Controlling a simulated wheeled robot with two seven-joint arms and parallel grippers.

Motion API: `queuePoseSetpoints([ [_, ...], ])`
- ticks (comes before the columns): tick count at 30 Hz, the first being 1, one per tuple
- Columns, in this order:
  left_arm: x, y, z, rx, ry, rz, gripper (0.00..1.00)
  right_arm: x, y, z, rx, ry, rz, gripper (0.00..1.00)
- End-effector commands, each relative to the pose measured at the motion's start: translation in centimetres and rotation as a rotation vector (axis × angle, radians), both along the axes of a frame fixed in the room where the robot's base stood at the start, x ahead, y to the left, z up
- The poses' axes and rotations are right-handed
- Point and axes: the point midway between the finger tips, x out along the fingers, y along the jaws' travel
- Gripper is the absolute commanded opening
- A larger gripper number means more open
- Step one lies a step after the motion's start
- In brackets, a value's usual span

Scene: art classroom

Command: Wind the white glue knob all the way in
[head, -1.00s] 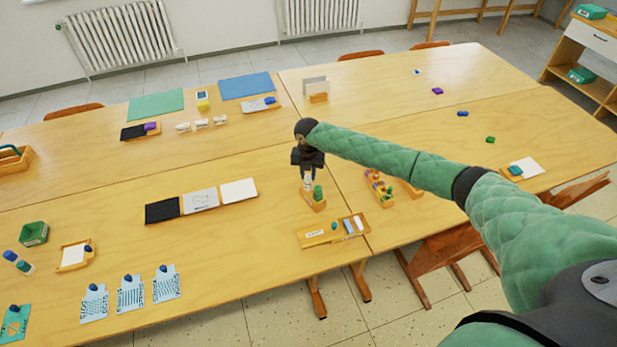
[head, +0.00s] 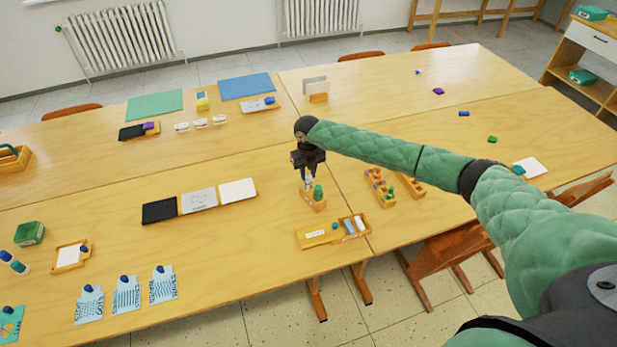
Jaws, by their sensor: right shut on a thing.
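My right gripper (head: 308,178) points down over a small wooden stand (head: 314,204) on the near table. It is shut on the white glue knob (head: 308,186), which shows only as a small pale piece under the dark jaws. A green glue stick (head: 318,192) stands upright in the same stand, just right of the jaws. How far the knob is wound in is too small to tell. My left gripper is not in view.
A wooden tray (head: 305,243) with small items lies in front of the stand. Wooden racks (head: 379,187) with coloured pieces stand to its right. Black, grey and white cards (head: 238,190) lie to its left. Bare tabletop (head: 230,230) lies between the cards and the front edge.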

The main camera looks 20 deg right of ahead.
Motion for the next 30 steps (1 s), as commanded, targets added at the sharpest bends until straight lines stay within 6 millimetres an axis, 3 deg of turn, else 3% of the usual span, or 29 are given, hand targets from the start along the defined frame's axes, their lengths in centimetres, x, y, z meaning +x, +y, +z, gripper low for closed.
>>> queuePoseSetpoints([
  [18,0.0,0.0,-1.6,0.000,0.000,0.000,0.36,0.0,0.0,-0.1,0.000,0.000,0.324,0.14],
  [29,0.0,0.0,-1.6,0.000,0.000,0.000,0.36,0.0,0.0,0.0,0.000,0.000,0.359,0.14],
  [30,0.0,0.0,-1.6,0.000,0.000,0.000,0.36,0.0,0.0,0.0,0.000,0.000,0.358,0.29],
])
